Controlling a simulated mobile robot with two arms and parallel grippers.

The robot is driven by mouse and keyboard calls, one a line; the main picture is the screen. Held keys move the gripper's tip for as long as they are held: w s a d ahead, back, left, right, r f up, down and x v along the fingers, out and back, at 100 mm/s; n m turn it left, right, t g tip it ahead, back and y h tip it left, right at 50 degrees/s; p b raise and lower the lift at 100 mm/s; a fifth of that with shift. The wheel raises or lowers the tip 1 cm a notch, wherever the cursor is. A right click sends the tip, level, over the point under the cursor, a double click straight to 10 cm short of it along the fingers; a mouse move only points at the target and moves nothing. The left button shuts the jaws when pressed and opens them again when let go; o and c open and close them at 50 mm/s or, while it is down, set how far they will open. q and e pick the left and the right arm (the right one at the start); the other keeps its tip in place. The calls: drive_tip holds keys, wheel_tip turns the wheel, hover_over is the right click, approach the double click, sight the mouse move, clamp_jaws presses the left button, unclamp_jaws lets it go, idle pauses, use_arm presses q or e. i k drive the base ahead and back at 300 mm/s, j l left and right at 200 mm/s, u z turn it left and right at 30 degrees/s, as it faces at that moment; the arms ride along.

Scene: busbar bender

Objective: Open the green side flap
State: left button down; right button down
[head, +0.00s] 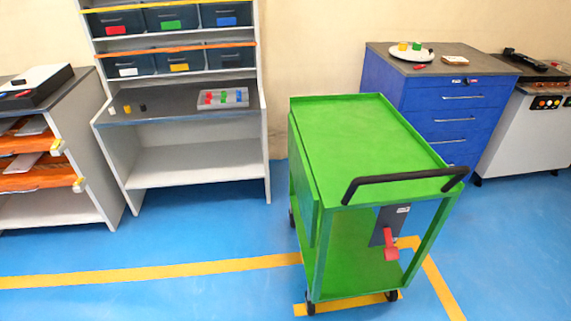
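A green cart (365,140) with a flat rimmed top and a lower shelf stands on the blue floor in the middle of the head view. A green side panel (304,195), seemingly the side flap, hangs down along the cart's left side. It looks close to vertical, and I see it at a steep angle. A black handle (405,180) spans the near end of the top. Below it is a dark grey plate with a red lever (390,245). Neither of my grippers is in view.
A white shelf unit (190,165) with bins stands behind left. A workbench (55,185) with orange shelves is at far left. A blue cabinet (455,115) and a white machine (530,130) stand behind right. The floor left of the cart is clear, with yellow lines (180,270).

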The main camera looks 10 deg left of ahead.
sight(308, 199)
drive_tip(key=k+j+u, duration=0.1)
drive_tip(key=j, duration=0.2)
drive_tip(key=i+j+z, duration=0.1)
drive_tip(key=i+j, duration=0.15)
drive_tip(key=i+j+z, duration=0.1)
drive_tip(key=i+j, duration=0.15)
drive_tip(key=j, duration=0.15)
drive_tip(key=i+j+z, duration=0.1)
drive_tip(key=j, duration=0.3)
drive_tip(key=i, duration=0.1)
